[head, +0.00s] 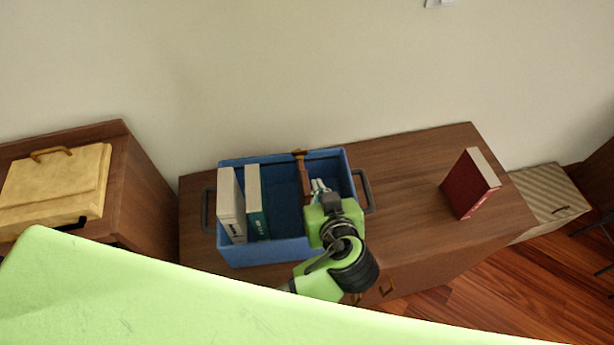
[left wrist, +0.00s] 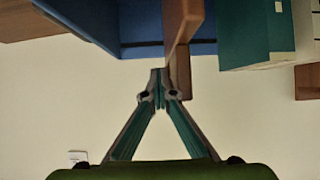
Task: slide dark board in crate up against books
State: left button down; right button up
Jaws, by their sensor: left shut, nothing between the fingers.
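The blue crate (head: 290,248) stands on the brown cabinet. The dark board (head: 303,178) is a narrow brown upright divider in it, with bare crate floor between it and the books. A white book (head: 231,205) and a teal book (head: 256,203) stand upright at the crate's left side. My left gripper (head: 318,187) is shut and empty, inside the crate on the board's right side. In the left wrist view its fingertips (left wrist: 161,78) are close beside the board (left wrist: 180,28); I cannot tell whether they touch. The teal book (left wrist: 243,35) shows beyond the board.
A red book (head: 470,184) stands alone on the cabinet top (head: 405,180) to the right, with clear surface around it. The crate's handles (head: 366,190) stick out at its ends. A yellow box (head: 55,187) sits on another cabinet at the left. The wall is close behind.

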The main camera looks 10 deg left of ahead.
aim_at(256, 189)
pick_arm(q)
jog(key=shift+s+a+p, duration=0.35)
jog(key=shift+s+a, duration=0.45)
jog(key=shift+a, duration=1.35)
jog(key=shift+s+a+p, duration=0.3)
jog(key=shift+s+a, duration=0.45)
jog(key=shift+a, duration=1.35)
jog(key=shift+s+a+p, duration=0.35)
jog(key=shift+s+a, duration=0.45)
jog(key=shift+a, duration=1.35)
jog(key=shift+w+d, duration=0.3)
jog(key=shift+d, duration=0.45)
jog(key=shift+w+d, duration=0.3)
jog(key=shift+d, duration=0.5)
jog(key=shift+w+d, duration=0.3)
jog(key=shift+d, duration=0.45)
jog(key=shift+s+d, duration=0.1)
jog(key=v, duration=0.7)
jog(key=shift+s, duration=0.1)
